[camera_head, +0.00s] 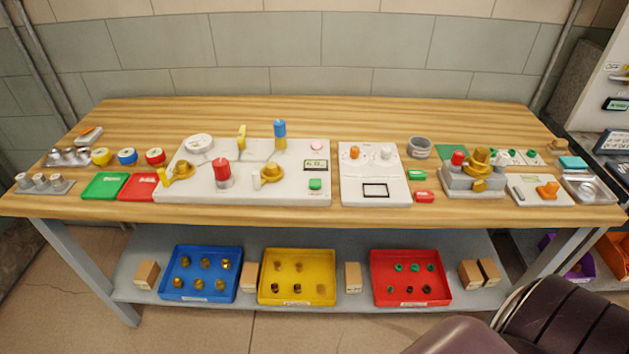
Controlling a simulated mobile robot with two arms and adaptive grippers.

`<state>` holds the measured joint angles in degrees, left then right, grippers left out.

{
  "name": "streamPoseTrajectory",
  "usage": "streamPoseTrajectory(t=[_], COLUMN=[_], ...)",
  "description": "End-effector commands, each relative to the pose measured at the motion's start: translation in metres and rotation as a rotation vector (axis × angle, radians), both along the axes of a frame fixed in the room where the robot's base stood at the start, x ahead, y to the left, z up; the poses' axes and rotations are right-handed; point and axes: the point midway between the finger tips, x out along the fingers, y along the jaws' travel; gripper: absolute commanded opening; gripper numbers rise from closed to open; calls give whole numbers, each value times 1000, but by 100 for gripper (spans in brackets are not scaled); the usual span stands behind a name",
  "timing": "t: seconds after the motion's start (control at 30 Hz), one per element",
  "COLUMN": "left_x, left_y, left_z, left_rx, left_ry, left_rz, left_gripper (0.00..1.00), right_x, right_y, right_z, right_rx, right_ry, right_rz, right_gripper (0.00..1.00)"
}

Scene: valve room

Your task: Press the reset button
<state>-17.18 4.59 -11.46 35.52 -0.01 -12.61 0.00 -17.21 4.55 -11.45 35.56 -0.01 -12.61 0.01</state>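A pale panel (200,185) lies on the wooden table with a small display (315,165) reading what looks like 6.0. A green button (315,184) sits just below the display. A pink round button (316,145) sits above it. Their labels are too small to read, so I cannot tell which one is the reset button. The panel also bears a red-topped valve (222,172), a blue-topped valve (280,132), yellow handles (271,172) and a round white dial (198,143). Neither of my grippers is in view.
A second white panel (373,192) with orange and white knobs lies to the right. Small green (417,174) and red (424,196) blocks lie beside it. A grey valve block (468,182) stands further right. Blue, yellow and red bins (376,292) sit on the lower shelf.

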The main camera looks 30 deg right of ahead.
Motion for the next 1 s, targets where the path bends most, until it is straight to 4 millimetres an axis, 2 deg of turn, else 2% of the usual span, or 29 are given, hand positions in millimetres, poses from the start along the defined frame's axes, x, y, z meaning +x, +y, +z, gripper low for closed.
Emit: streamPoseTrajectory(t=[0.07, 0.37, 1.0], left_x=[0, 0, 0], left_y=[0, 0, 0], left_z=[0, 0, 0], left_rx=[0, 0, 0], left_ry=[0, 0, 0], left_rz=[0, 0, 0], left_gripper=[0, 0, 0], right_x=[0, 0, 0], right_y=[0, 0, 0], right_z=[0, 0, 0], right_rx=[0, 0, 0], right_ry=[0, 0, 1], right_rz=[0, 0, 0], right_gripper=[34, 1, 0])
